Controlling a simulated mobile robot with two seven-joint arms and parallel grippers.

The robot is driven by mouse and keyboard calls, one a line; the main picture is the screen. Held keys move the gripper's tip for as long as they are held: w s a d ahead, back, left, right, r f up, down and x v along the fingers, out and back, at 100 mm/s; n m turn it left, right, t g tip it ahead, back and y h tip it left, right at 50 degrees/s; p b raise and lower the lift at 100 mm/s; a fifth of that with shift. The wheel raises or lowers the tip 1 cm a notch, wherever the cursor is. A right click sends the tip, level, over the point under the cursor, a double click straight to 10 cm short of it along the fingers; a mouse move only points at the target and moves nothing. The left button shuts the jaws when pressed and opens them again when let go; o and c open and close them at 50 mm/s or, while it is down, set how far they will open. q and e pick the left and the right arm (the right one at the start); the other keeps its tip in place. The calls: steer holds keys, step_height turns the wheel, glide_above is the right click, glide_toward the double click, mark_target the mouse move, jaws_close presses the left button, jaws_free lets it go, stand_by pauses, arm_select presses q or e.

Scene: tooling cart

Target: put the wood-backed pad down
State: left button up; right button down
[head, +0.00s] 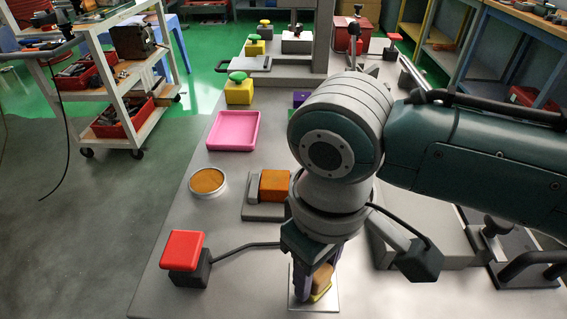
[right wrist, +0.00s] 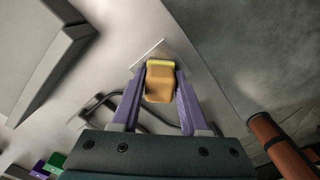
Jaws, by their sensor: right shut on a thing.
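The wood-backed pad (head: 322,282) is a small orange-brown block with a yellow layer along its lower edge. My right gripper (head: 317,284) points down near the front of the grey table, its purple fingers shut on the pad. In the right wrist view the pad (right wrist: 160,84) sits between the two fingertips (right wrist: 160,90). A thin silver square plate (head: 297,301) lies beneath the pad; it also shows in the wrist view (right wrist: 148,54). I cannot tell whether the pad touches the plate. The fingers partly hide the pad in the head view. My left gripper is out of view.
A red-topped block (head: 183,251) with a grey rod stands left of the gripper. Behind are an orange block on a grey holder (head: 265,208), a round orange-filled dish (head: 208,181) and a pink tray (head: 233,131). Black handles (head: 525,264) lie right. Bare table surrounds the plate's left.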

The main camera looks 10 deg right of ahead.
steer(key=shift+c, duration=2.1)
jaws_free()
steer(key=shift+r, duration=0.2)
step_height(320, 180, up, 12)
steer(key=p, duration=0.3)
steer(key=s+a+f+t+y, duration=0.1)
steer(key=s+a+f+y, duration=0.15)
steer(key=s, duration=0.25)
steer(key=s+d+m+t+h, duration=0.1)
steer(key=s+d+m, duration=0.1)
steer(key=d, duration=0.4)
steer(key=s+d+m+t+h, duration=0.1)
steer(key=s+d, duration=0.4)
steer(key=shift+d+m+t, duration=0.3)
steer(key=shift+d+m, duration=0.1)
steer(key=shift+r, duration=0.15)
